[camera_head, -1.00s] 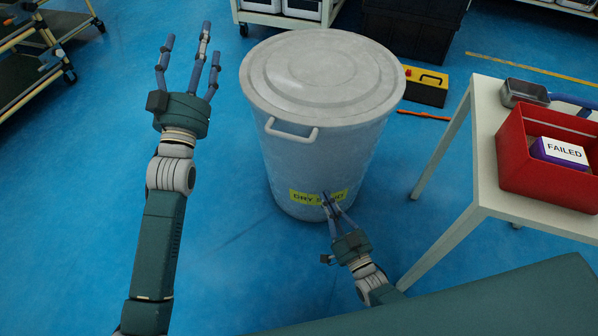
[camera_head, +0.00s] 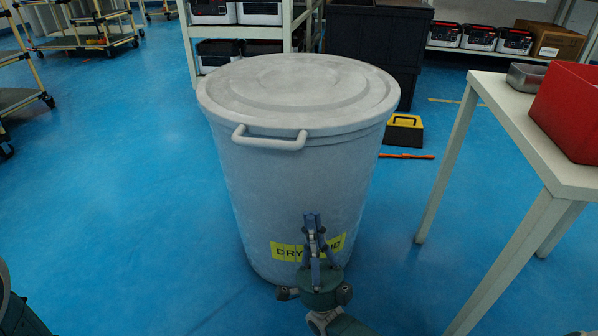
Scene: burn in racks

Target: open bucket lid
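A large grey-white bucket (camera_head: 290,190) stands upright on the blue floor in the middle of the head view. Its round, ridged lid (camera_head: 300,82) lies flat on top and covers the opening. A loop handle (camera_head: 268,142) sticks out at the front left, just below the lid's edge. A yellow label on the front is partly hidden by my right gripper (camera_head: 313,222). That gripper points upward in front of the bucket's lower part, well below the lid. Its fingers look close together and hold nothing visible. Only a piece of my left arm shows at the bottom left corner.
A white table (camera_head: 540,150) with a red bin (camera_head: 572,112) and a small metal tray (camera_head: 527,77) stands at the right. Behind the bucket are a black crate (camera_head: 370,45), a yellow-and-black toolbox (camera_head: 403,131) and a shelf rack (camera_head: 190,45).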

